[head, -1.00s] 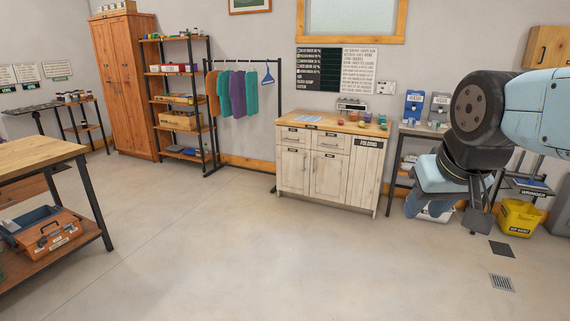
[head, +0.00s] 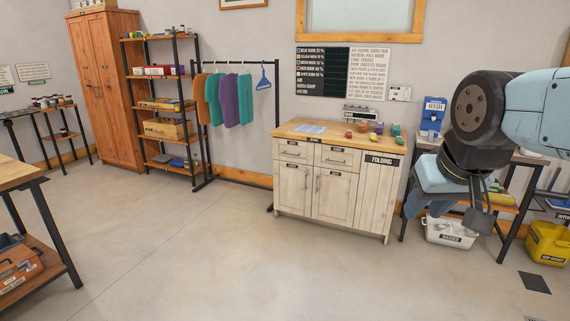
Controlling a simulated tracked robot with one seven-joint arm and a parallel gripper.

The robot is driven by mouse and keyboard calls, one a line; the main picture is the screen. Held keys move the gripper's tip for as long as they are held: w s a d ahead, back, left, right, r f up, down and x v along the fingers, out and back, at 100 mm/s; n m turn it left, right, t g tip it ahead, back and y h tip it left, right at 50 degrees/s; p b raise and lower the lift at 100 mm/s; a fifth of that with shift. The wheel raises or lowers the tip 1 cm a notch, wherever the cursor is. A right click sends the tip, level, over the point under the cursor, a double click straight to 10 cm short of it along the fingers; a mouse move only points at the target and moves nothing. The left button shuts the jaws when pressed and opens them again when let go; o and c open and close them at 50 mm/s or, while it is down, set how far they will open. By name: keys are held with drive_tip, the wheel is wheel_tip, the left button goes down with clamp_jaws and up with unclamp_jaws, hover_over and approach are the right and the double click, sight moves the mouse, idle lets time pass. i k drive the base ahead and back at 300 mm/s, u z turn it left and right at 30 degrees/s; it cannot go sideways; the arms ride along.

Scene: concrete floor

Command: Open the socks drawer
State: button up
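A whitewashed cabinet marked FOLDING (head: 375,200) with a wooden top stands against the back wall in the head view. Its upper left drawer (head: 292,156) and upper right drawer (head: 343,160) are both shut. Each drawer has a bar handle and a small dark label, too small to read, so I cannot tell which is the socks drawer. My gripper (head: 474,208) hangs at the right of the view, well in front of the cabinet and apart from it. Whether its fingers are open or shut is not clear.
A dark-legged table (head: 511,220) and yellow bucket (head: 547,244) are at right. A workbench (head: 22,172) is at left. The middle floor is clear.

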sight(298, 151)
drive_tip(key=i, duration=3.45)
drive_tip(key=z, duration=0.1)
